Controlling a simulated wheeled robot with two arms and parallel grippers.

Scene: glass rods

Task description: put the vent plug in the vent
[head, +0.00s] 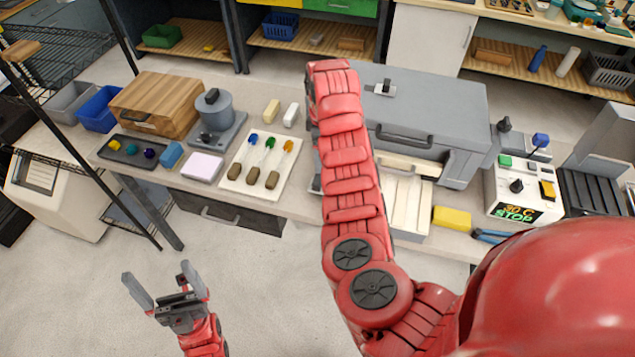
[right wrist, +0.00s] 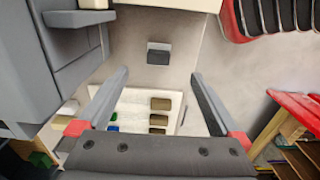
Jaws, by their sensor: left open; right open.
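The vent looks to be the small light grey fitting with a dark part (head: 384,88) on top of the grey kiln (head: 440,105). A small grey and dark block (right wrist: 158,56), which I take for the vent plug, lies on the table in the right wrist view. In the head view my right arm mostly hides that spot. My right gripper (right wrist: 160,76) is open and empty, its fingertips apart on either side below the block in the picture. In the head view the right gripper is hidden by its own arm. My left gripper (head: 158,276) is open and empty, in front of the table.
A white tray (head: 285,180) with several coloured-tip rods lies left of the kiln and shows in the right wrist view (right wrist: 135,98). A yellow block (head: 452,217), pliers (head: 490,236) and a control box (head: 522,190) stand on the right. A grey pot (head: 214,110) stands on the left.

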